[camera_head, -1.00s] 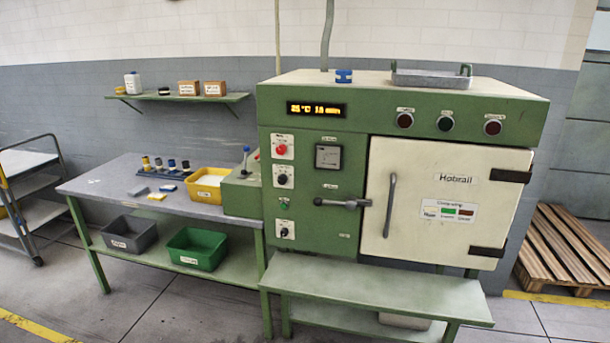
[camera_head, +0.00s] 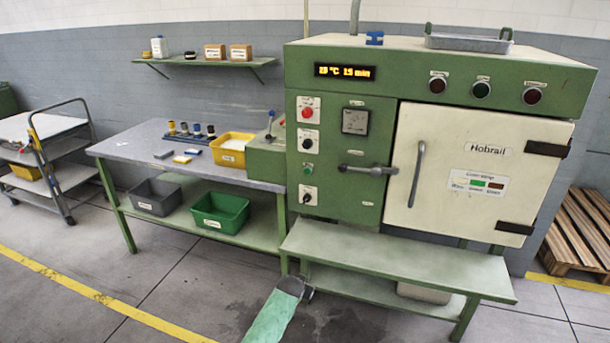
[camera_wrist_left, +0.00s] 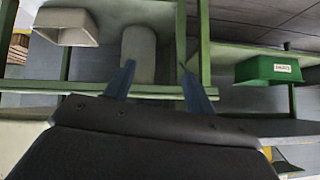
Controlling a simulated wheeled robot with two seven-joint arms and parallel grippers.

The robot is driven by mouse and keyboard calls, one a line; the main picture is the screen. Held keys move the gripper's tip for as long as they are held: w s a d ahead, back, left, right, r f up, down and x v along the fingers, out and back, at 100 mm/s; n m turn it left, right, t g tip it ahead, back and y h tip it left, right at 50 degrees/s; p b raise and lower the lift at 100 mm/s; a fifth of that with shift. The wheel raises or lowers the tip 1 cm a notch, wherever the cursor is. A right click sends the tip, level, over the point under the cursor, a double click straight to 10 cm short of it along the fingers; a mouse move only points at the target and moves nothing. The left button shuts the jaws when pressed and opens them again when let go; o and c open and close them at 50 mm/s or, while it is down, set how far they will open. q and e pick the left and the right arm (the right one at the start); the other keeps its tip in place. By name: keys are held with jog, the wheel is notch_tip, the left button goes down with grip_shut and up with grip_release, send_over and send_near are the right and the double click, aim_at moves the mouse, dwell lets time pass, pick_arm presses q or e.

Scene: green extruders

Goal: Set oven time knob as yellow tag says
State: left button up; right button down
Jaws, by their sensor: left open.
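The green oven (camera_head: 345,205) has a yellow-digit display (camera_head: 345,71) that seems to read about 19 °C and 15 min. Its left panel holds a red knob (camera_head: 307,112), a black knob (camera_head: 308,144), a small green button (camera_head: 308,169) and a lower black knob (camera_head: 308,198); their labels are too small to read, so I cannot tell which sets time. No yellow tag with legible writing shows. My left gripper (camera_head: 306,291) is low before the bench, clear of the oven; in the left wrist view (camera_wrist_left: 157,80) its fingers are apart and empty. My right gripper is out of view.
A green bench (camera_head: 400,262) stands before the oven and juts forward. The oven door handle (camera_head: 418,175) and a latch lever (camera_head: 367,170) stick out. The worktable (camera_head: 135,148) at left carries a yellow bin (camera_head: 232,158); a green bin (camera_head: 220,222) sits below. The floor at lower left is clear.

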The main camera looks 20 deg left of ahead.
pick_arm(q)
jog(key=w+a+r+t, duration=0.3)
jog(key=w+r, duration=0.9)
jog(key=r, duration=0.2)
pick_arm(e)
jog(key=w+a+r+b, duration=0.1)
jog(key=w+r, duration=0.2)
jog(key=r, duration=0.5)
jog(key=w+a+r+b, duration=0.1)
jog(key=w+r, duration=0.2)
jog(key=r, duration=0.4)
pick_arm(q)
jog(key=n+t+h, duration=0.1)
jog(key=t, duration=0.9)
send_near(306, 147)
jog(key=w, duration=0.1)
jog(key=p+x, duration=0.3)
jog(key=x, duration=0.4)
jog(key=shift+s+r, duration=0.1)
jog(key=shift+r, duration=0.1)
jog(key=shift+w, duration=0.4)
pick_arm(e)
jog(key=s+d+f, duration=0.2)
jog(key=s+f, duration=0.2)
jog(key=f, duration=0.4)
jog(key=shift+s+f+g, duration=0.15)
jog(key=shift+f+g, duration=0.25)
pick_arm(q)
jog(key=shift+c, duration=0.4)
jog(key=c, duration=0.9)
